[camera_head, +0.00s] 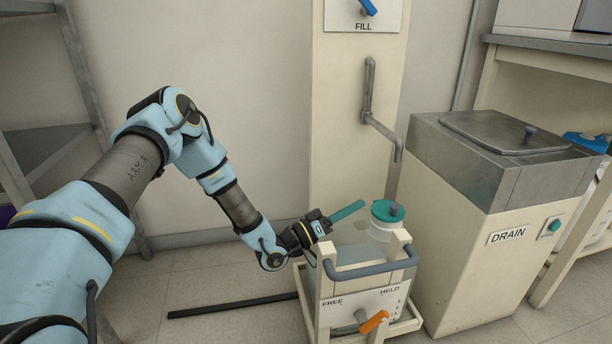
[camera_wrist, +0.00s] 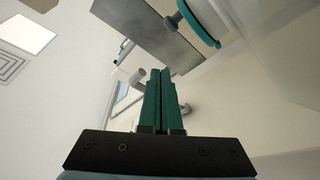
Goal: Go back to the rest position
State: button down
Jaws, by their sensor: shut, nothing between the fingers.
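My gripper (camera_head: 347,211) has long green fingers and is shut and empty. In the head view it is just left of the teal lid (camera_head: 387,210) of a pale jug (camera_head: 380,231), apart from it in the picture. The jug stands in a cream cart (camera_head: 337,283) with a grey handle. In the wrist view the gripper fingers (camera_wrist: 160,72) lie together, and part of the teal lid (camera_wrist: 197,22) shows at the upper right. My arm reaches in from the left of the head view.
A cream column marked FILL (camera_head: 345,120) with a grey spout (camera_head: 384,132) stands behind the cart. A DRAIN cabinet (camera_head: 490,240) stands to the right. An orange-handled lever (camera_head: 374,321) is on the cart's front. A dark bar (camera_head: 230,305) lies on the floor at left. Grey shelving (camera_head: 45,140) is far left.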

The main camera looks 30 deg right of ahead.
jog(key=shift+w, duration=0.4)
jog(key=w+a+n+t+y, duration=0.2)
jog(key=w+a+t+y, duration=0.5)
jog(key=w+a+y, duration=0.7)
jog(key=w+a+r+n+t+y, duration=0.1)
jog(key=w+a+r+n+y, duration=0.15)
jog(key=a, duration=1.15)
jog(key=w+a+r+n+y, duration=0.1)
jog(key=a+r+n+y, duration=0.25)
jog(key=a, duration=1.15)
jog(key=s+a+r+n+g, duration=0.3)
jog(key=s+a+r, duration=0.2)
jog(key=s+a, duration=0.6)
notch_tip(320, 180, up, 34)
jog(key=d+p, duration=0.1)
jog(key=p, duration=3.3)
jog(key=shift+s+y+p, duration=0.35)
jog(key=shift+s+y, duration=0.05)
jog(key=shift+s, duration=0.05)
jog(key=shift+d, duration=0.1)
